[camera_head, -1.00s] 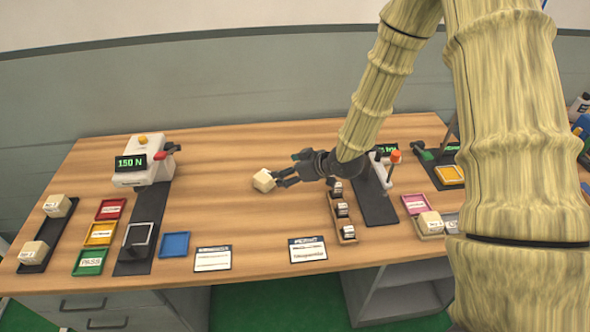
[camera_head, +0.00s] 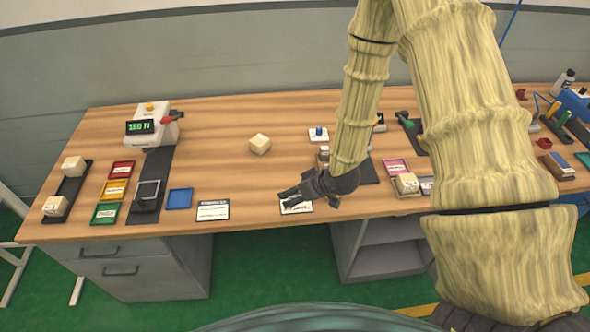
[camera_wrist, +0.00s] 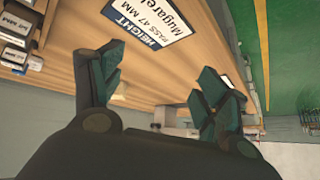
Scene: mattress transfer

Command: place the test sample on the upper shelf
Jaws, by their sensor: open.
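A cream cube (camera_head: 260,144), which may be the test sample, sits alone on the middle of the wooden tabletop. My gripper (camera_head: 284,198) is open and empty near the table's front edge, over a white printed card (camera_head: 298,207). It is in front of the cube and apart from it. In the wrist view the two dark fingers (camera_wrist: 160,76) are spread with nothing between them. An open grey shelf unit (camera_head: 384,243) stands under the right part of the table, with upper and lower compartments. My arm covers part of the scene right of the gripper.
On the left are a tray (camera_head: 73,190) with two cream blocks, red, yellow and green trays (camera_head: 115,189), and a force tester (camera_head: 150,128). A blue tray (camera_head: 179,199) and another card (camera_head: 213,210) lie near the front. Drawers (camera_head: 130,265) are below left. Green floor is in front.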

